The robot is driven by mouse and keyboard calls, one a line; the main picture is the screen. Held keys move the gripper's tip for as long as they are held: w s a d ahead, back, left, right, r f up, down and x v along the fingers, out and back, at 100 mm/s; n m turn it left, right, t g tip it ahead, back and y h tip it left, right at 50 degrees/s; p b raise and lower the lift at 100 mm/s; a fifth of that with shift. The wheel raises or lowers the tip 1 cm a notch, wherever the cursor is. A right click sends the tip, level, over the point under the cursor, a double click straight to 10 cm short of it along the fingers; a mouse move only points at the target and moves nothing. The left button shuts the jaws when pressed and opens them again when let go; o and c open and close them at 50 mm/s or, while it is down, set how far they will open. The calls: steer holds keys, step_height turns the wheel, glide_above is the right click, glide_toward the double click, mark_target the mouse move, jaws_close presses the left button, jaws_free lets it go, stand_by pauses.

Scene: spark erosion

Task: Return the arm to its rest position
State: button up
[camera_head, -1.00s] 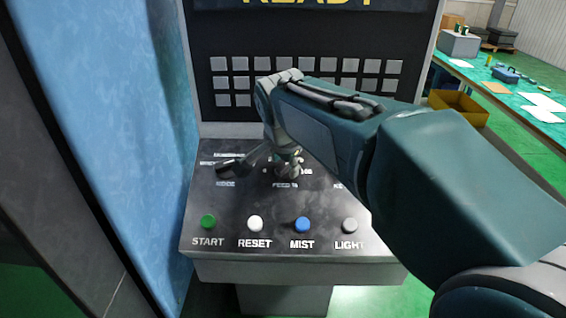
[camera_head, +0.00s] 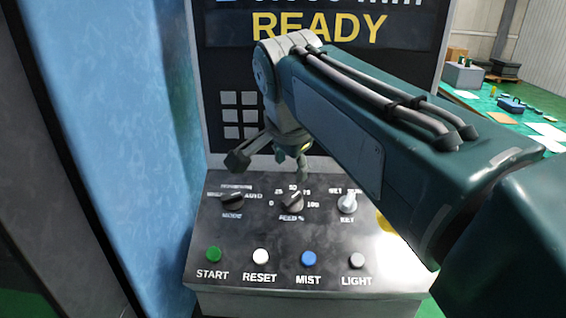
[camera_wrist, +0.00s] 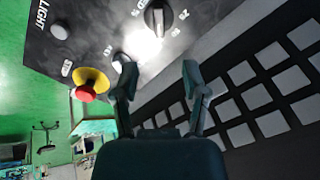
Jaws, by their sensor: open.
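My gripper (camera_head: 290,165) hangs in front of the machine's screen-and-key face, above the back edge of the sloping control panel (camera_head: 330,235). In the wrist view, the two dark fingers of my gripper (camera_wrist: 157,72) stand apart with nothing between them. In the head view, my arm comes in from the right, bent at the elbow. Its upper part covers some of the grey key grid (camera_head: 240,115) and the right end of the panel. The feed knob (camera_head: 292,203) is in view below my gripper, clear of the fingers in the head view.
The panel carries a mode knob (camera_head: 232,201), a key switch (camera_head: 347,203) and green, white, blue and grey buttons. A red stop button (camera_wrist: 86,94) on yellow shows in the wrist view. A blue wall (camera_head: 110,120) borders the left; a green table (camera_head: 500,105) stands at right.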

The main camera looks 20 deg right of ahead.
steer(key=s+d+f+n+y, duration=0.1)
steer(key=s+f+n, duration=1.1)
steer(key=s+f, duration=0.4)
steer(key=shift+d+f+n+t+y, duration=0.3)
steer(key=shift+t, duration=0.1)
stand_by(1.0)
